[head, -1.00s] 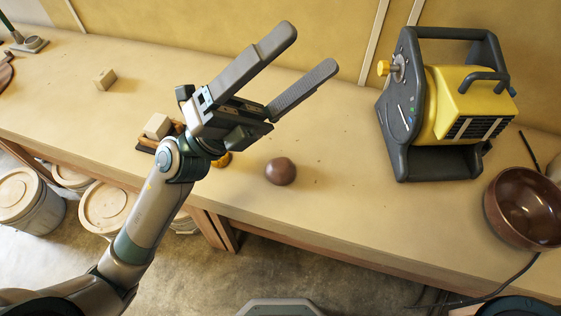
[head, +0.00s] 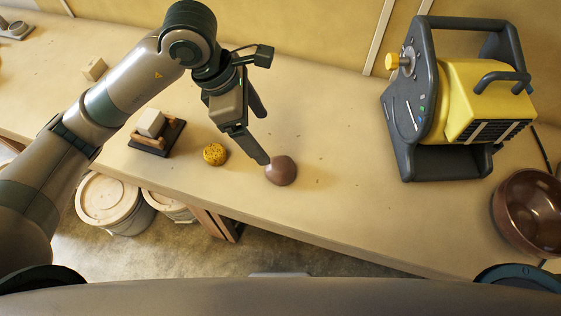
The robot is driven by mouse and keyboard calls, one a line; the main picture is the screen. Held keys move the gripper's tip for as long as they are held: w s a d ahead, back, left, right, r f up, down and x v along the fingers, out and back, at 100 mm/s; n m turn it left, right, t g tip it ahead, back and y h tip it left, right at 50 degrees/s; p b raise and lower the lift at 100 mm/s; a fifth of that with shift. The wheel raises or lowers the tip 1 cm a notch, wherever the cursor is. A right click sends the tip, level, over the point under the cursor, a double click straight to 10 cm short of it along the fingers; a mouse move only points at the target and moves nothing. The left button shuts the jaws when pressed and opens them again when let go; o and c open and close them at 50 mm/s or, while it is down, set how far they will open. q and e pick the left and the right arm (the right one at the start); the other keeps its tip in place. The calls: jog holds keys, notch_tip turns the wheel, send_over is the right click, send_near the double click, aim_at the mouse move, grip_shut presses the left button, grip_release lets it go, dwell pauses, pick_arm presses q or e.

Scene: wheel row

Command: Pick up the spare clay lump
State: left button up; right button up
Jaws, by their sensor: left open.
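The clay lump (head: 282,172), a round brown ball, lies on the workbench (head: 340,215) in the middle of the head view. My left gripper (head: 263,138) points down at the lump's upper left. It is open and holds nothing. The nearer finger's tip meets the lump's upper left edge in the picture; I cannot tell whether it touches. The other finger is farther back, partly hidden behind the gripper body. My right gripper is not in view.
A yellow sponge (head: 215,154) and a dark stand with a pale block (head: 151,123) are left of the lump. A yellow and grey machine (head: 470,95) and a brown bowl (head: 528,215) stand at the right. Lidded buckets (head: 108,200) are below the bench's front edge.

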pick_arm(q)
jog(key=shift+w+a, duration=0.25)
jog(key=shift+a, duration=0.15)
jog(key=shift+f, duration=0.1)
jog(key=p, duration=0.4)
send_over(278, 164)
jog(key=a, duration=0.1)
jog(key=f, duration=1)
jog(key=shift+s+a+f, duration=0.15)
jog(key=shift+s, duration=0.1)
jog(key=shift+f, duration=0.55)
jog(key=shift+d+f+p, duration=0.2)
jog(key=shift+f+p, duration=0.15)
jog(key=shift+p, duration=0.05)
jog(key=p+x, duration=0.1)
jog(key=x, duration=0.1)
jog(key=p+x, duration=0.1)
jog(key=shift+w+a+f, duration=0.1)
jog(key=shift+w+f, duration=0.05)
jog(key=shift+f, duration=0.65)
